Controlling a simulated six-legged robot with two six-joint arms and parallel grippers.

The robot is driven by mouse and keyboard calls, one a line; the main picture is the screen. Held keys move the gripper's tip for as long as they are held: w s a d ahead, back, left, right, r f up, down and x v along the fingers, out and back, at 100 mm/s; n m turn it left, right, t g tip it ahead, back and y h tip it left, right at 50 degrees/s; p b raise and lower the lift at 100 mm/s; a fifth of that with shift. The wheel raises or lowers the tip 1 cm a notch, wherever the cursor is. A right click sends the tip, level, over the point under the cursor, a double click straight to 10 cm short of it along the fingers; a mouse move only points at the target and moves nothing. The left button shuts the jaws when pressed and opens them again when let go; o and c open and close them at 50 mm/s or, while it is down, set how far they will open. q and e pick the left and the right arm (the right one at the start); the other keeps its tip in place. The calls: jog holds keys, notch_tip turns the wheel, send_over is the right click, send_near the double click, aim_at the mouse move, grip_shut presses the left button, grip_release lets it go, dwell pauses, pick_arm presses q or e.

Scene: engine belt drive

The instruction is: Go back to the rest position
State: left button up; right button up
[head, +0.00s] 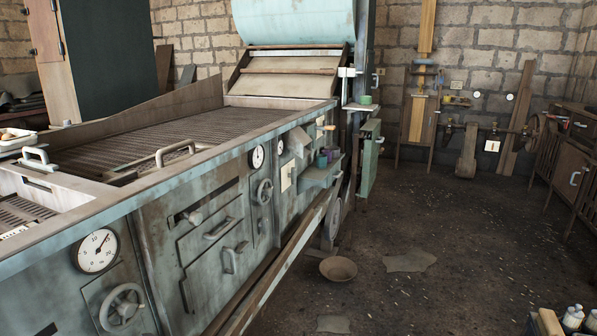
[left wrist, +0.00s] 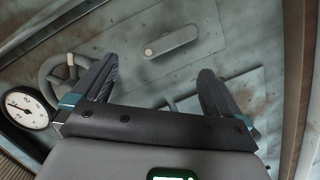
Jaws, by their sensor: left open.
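My left gripper (left wrist: 150,88) shows in the left wrist view. Its two dark fingers are spread wide apart with nothing between them. It is in front of the machine's grey-green side panel (left wrist: 240,45), where a handwheel (left wrist: 62,72), a white dial gauge (left wrist: 27,109) and a bar handle (left wrist: 170,41) show behind the fingers. Neither gripper shows in the head view. My right gripper is in no view.
The long machine (head: 190,235) fills the left of the head view, with a dial gauge (head: 96,251) and handwheel (head: 122,309) on its side. A bowl (head: 338,268) lies on the floor beside it. White bottles (head: 572,317) stand at lower right. The floor between is mostly open.

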pick_arm(q)
jog(key=s+d+f+m+g+h+p, duration=0.4)
jog(key=s+d+m+h, duration=0.4)
jog(key=s+d+m, duration=0.2)
jog(key=s+d+f+m+g+h+p, duration=0.4)
jog(key=s+d+f+m+h, duration=0.3)
jog(key=s, duration=0.8)
jog(key=d+m+h, duration=0.2)
jog(key=d+m, duration=0.1)
jog(key=shift+s+d+f+g, duration=0.15)
jog(key=shift+d+f+g, duration=0.05)
jog(key=shift+f+g, duration=0.1)
jog(key=c, duration=1.1)
jog(key=shift+a, duration=0.15)
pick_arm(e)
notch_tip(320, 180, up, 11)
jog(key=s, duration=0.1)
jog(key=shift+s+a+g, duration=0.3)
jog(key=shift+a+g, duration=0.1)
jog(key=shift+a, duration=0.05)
